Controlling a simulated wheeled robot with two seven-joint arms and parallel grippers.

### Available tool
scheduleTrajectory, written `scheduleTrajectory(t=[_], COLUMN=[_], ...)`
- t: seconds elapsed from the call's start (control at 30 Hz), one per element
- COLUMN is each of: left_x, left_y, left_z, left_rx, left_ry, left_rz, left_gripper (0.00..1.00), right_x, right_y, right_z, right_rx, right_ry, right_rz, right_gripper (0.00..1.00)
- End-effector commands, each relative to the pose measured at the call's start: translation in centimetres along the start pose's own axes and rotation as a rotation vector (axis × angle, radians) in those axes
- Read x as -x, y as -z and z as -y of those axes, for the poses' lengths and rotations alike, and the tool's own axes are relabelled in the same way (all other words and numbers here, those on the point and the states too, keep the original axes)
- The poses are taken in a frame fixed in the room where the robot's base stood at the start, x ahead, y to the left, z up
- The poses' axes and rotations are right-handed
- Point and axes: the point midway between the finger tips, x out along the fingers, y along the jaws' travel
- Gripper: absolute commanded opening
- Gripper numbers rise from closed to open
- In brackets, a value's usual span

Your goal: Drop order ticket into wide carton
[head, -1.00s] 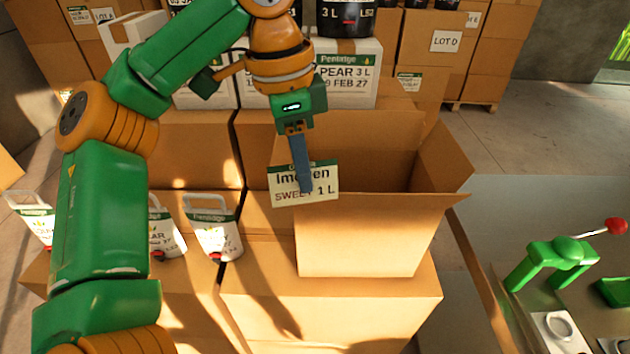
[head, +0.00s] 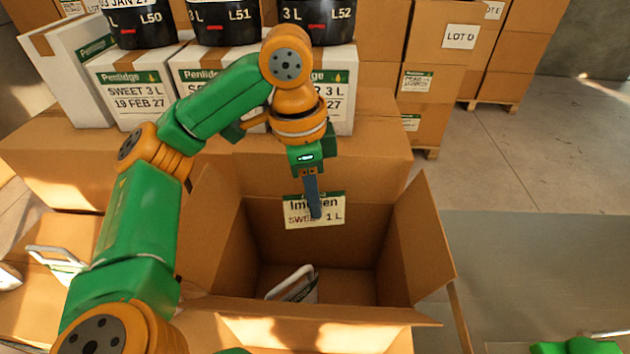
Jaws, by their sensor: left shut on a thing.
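The order ticket (head: 298,214) is a small cream card with a green top band, reading "Imogen" and "1 L". My left gripper (head: 312,197) is shut on it and holds it upright, over the open wide carton (head: 423,240). The carton is brown cardboard with its flaps spread. The finger covers part of the ticket's print. From this view I cannot tell how far above the carton's floor the ticket hangs. A white pouch with a handle (head: 297,285) lies inside the carton at its near side. My right gripper is not in view.
White printed boxes (head: 135,92) with black tubs (head: 225,22) on top stand behind the carton. Stacked brown cartons (head: 435,65) are at the back right. A pouch (head: 60,265) sits at the left.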

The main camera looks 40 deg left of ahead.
Motion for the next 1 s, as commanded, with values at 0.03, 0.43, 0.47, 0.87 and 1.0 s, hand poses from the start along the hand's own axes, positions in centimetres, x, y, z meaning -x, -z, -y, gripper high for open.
scheduleTrajectory(t=[0.03,0.43,0.47,0.87,1.0], left_x=[-0.9,-4.7,-4.8,-4.7,-4.7], left_y=[-0.2,-0.6,-0.6,-0.6,-0.6], left_z=[-0.1,0.0,0.0,0.0,0.0], left_rx=[0.000,0.000,0.000,0.000,0.000], left_ry=[-0.005,0.000,0.000,0.000,0.000], left_rz=[0.004,-0.001,-0.001,-0.001,-0.001], left_gripper=[0.00,0.00,0.00,0.60,0.60], right_x=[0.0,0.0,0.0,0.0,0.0], right_y=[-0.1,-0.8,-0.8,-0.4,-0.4], right_z=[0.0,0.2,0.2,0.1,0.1], right_rx=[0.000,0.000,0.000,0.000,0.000], right_ry=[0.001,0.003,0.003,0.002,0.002], right_rz=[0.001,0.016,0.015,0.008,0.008], right_gripper=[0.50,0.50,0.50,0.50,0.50])
